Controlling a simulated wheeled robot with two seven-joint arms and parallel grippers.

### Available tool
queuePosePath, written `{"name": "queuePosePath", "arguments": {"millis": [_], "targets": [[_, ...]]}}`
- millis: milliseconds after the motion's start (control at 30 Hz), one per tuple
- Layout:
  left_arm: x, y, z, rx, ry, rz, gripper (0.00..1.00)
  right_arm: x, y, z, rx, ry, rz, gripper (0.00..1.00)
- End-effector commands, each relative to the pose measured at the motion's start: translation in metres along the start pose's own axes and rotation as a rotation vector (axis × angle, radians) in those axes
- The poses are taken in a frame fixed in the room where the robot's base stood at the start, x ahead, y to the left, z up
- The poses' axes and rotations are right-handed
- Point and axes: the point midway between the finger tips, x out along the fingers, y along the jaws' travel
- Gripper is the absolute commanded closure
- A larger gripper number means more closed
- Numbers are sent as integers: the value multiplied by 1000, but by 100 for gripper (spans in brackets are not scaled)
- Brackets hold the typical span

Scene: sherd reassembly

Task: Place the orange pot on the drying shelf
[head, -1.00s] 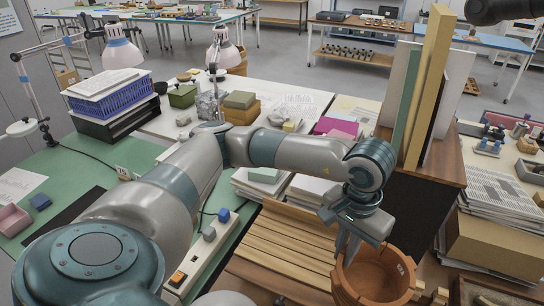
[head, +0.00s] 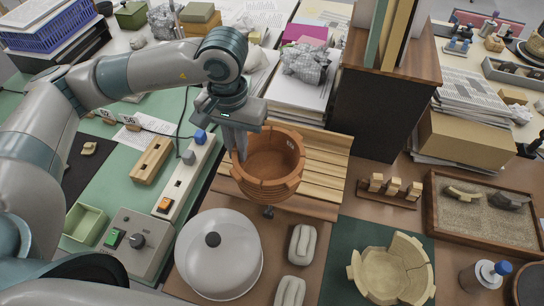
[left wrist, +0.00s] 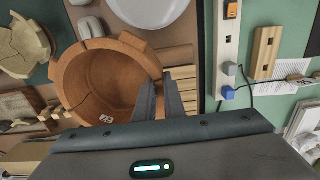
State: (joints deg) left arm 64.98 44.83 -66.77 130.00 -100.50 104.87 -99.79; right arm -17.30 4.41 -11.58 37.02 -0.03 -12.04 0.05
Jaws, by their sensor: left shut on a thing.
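The orange pot (head: 270,165) is an open terracotta vessel with visible joins and a broken, uneven rim. It is upright over the slatted wooden drying shelf (head: 325,165); I cannot tell whether its base touches the slats. My left gripper (head: 240,152) comes down from above at the pot's left side and is shut on its wall. In the left wrist view the pot (left wrist: 105,80) shows with its inside facing the camera, and the fingers (left wrist: 165,98) at its rim. The slats also show in the left wrist view (left wrist: 183,100). My right gripper is not in view.
A pale lid with a dark knob (head: 218,255) lies in front of the shelf. A cream broken pot (head: 392,270) sits on a green mat to the right. A power strip (head: 190,180) runs left of the shelf. A dark cabinet (head: 385,100) stands behind right.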

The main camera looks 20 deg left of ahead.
Motion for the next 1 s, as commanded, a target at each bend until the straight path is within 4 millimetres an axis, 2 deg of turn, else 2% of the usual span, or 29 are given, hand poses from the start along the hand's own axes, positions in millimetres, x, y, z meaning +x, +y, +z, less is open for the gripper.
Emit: {"name": "queuePosePath", "arguments": {"millis": [433,467,500,533,667,867,1000], "targets": [[-2,1,-1,0,3,2,100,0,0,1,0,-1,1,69],[-2,1,-1,0,3,2,100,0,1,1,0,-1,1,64],[-2,1,-1,0,3,2,100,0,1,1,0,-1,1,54],[-2,1,-1,-1,3,2,100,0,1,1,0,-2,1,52],[-1,3,-2,-16,4,3,100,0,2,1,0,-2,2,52],[-1,16,-9,-102,6,5,100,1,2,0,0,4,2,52],[-1,33,-17,-216,9,7,100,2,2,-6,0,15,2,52]]}}
